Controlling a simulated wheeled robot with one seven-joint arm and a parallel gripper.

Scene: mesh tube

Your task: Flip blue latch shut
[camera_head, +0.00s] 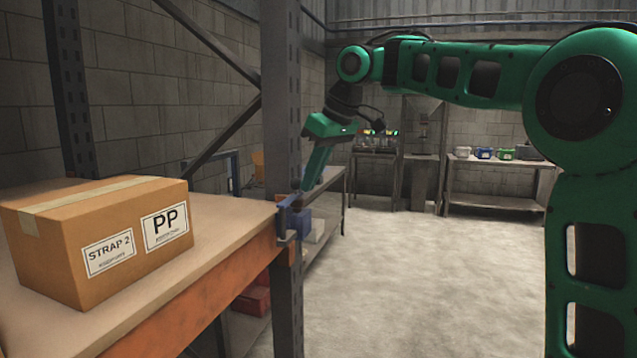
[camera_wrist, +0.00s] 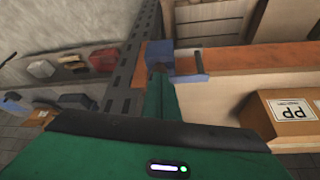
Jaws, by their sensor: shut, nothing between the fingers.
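The blue latch (camera_head: 289,202) is mounted where the orange shelf beam meets the grey upright post. In the wrist view it shows as a blue block (camera_wrist: 160,53), with a flat blue piece (camera_wrist: 190,78) and a dark pin to its right. My gripper (camera_head: 304,186) points down at the latch from the upper right in the head view, shut and empty. In the wrist view the tip of my gripper (camera_wrist: 159,70) is right by the blue block; I cannot tell if they touch. The tip hides part of the latch.
A cardboard box (camera_head: 100,235) labelled PP and STRAP 2 sits on the shelf (camera_head: 225,215) at left. The perforated post (camera_head: 283,110) stands close to my gripper. A rear workbench (camera_head: 492,165) holds small bins. The concrete floor (camera_head: 400,265) is clear.

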